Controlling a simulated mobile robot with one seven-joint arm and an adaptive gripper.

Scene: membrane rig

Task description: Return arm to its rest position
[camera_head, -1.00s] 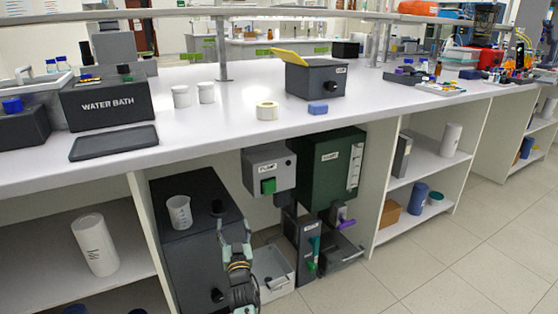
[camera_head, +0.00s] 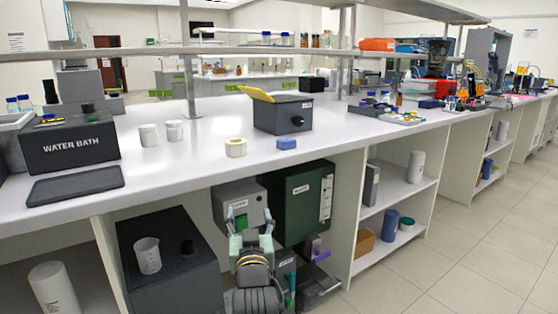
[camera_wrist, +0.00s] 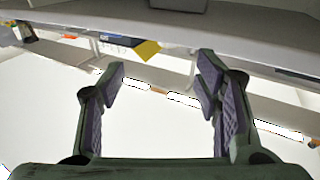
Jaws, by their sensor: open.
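My gripper (camera_head: 249,224) is at the lower middle of the head view, pointing up, in front of the grey wall unit (camera_head: 236,195) below the bench top. Its two fingers are spread apart with nothing between them. They frame the unit's green button (camera_head: 241,222), though I cannot tell the gap in depth. In the wrist view the open fingers (camera_wrist: 162,78) show an empty space, with a shelf or bench edge across the top. My arm below the gripper hides part of the tray area behind it.
A dark cabinet (camera_head: 170,265) with a white beaker (camera_head: 147,256) on top stands left of my gripper. A green box (camera_head: 300,205) is on its right. The bench top (camera_head: 190,165) overhangs above and behind. Open floor (camera_head: 460,250) lies to the right.

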